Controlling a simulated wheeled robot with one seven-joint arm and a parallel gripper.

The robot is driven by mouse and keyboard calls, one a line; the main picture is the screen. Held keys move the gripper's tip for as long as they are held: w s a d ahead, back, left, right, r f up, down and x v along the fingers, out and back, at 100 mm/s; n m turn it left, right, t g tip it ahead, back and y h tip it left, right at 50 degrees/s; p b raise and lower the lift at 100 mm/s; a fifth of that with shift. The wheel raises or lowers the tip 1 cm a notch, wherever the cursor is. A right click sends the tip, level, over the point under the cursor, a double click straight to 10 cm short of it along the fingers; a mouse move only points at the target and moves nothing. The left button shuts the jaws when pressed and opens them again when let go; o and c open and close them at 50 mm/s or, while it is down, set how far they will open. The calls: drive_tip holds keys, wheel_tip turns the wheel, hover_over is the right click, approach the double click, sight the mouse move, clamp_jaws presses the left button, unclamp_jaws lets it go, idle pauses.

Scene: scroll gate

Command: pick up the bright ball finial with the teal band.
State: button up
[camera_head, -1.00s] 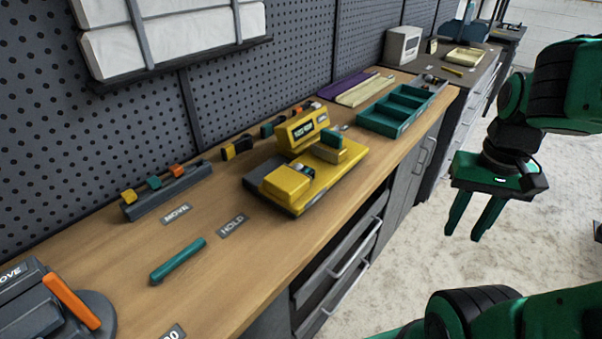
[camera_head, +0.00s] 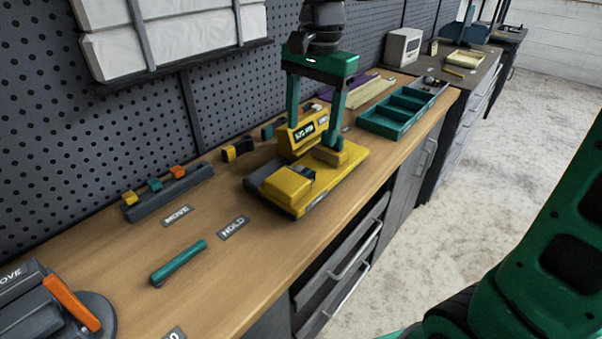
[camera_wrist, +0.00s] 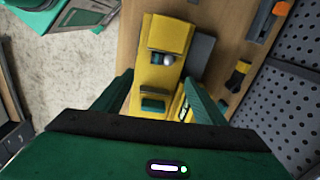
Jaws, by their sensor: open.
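A small bright ball (camera_wrist: 168,60), which looks like the finial, sits in a recess of a yellow block in the wrist view, with a dark teal part beside it. In the head view it is only a tiny pale spot at the near block, too small to make out its band. The yellow fixture (camera_head: 345,170) stands on the bench. My gripper (camera_head: 315,137) is open and points down over the fixture's rear part, its fingers on either side of the labelled yellow housing and farther back than the ball. It also shows in the wrist view (camera_wrist: 159,78), with nothing held.
A teal bar (camera_head: 178,263) lies on the bench near the HOLD label (camera_head: 233,228). A grey rack (camera_head: 168,192) with coloured clips stands by the pegboard. A teal divided tray (camera_head: 372,126) lies behind the fixture. The bench's front edge is close to the fixture.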

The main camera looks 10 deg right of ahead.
sight(306, 168)
drive_tip(key=f, duration=0.7)
drive_tip(key=w+a+f, duration=0.1)
drive_tip(key=f, duration=0.2)
drive_tip(key=shift+f, duration=0.3)
drive_tip(key=c, duration=1.4)
drive_tip(key=shift+r, duration=0.2)
